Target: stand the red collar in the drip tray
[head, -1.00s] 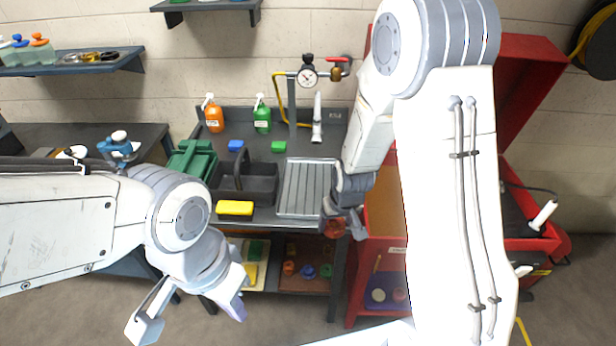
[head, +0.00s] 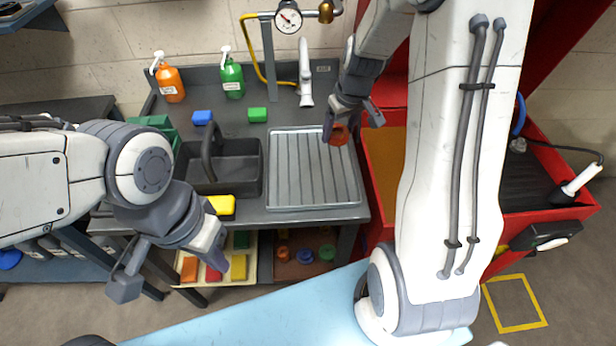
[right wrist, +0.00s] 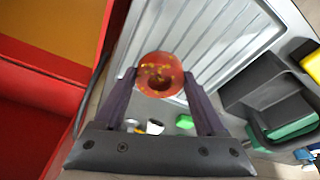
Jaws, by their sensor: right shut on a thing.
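The red collar (head: 339,135) is a short orange-red ring with a hole through it. My right gripper (head: 345,127) is shut on it and holds it over the far right part of the drip tray. In the right wrist view the collar (right wrist: 160,75) sits between the two fingertips (right wrist: 160,85), its hole facing the camera. The drip tray (head: 313,180) is a grey ribbed metal tray on the bench; it also shows in the right wrist view (right wrist: 225,35). No other object lies in the tray. My left gripper (head: 168,275) is open and empty, in front of the bench.
A dark carrier with a handle (head: 245,180) stands left of the tray, with a yellow block (head: 221,206) at its front. A red cabinet (head: 383,190) is close on the right.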

